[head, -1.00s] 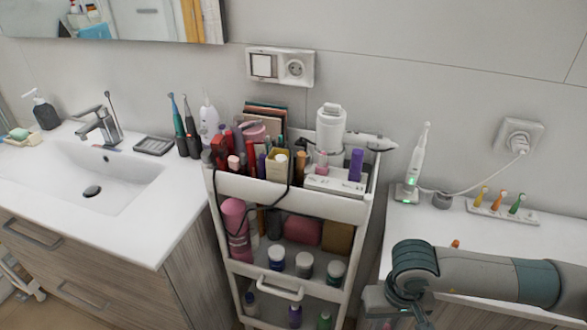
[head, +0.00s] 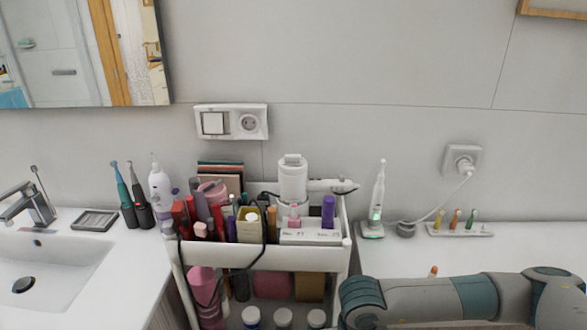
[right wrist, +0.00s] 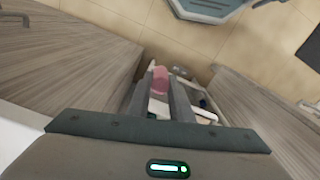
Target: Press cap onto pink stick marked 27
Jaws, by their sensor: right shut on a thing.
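A white stand (head: 312,239) with small dark markings sits at the front right of the cart's top tray. A short pink stick (head: 294,214) stands upright at its left, and a taller purple stick (head: 328,212) stands at its right. The markings are too small to read. My right gripper (right wrist: 160,92) is shut on a pink cap-like piece (right wrist: 160,74) in the right wrist view, apart from the stand. In the head view only my right arm shows, at the bottom right; its fingers are out of frame. My left gripper is not in view.
The cart's top tray (head: 262,256) is crowded with cosmetics at its left. A white hair dryer (head: 293,178) stands behind the stand. An electric toothbrush (head: 377,200) stands on the right counter (head: 420,258), whose middle is mostly clear. The sink (head: 50,265) is at the left.

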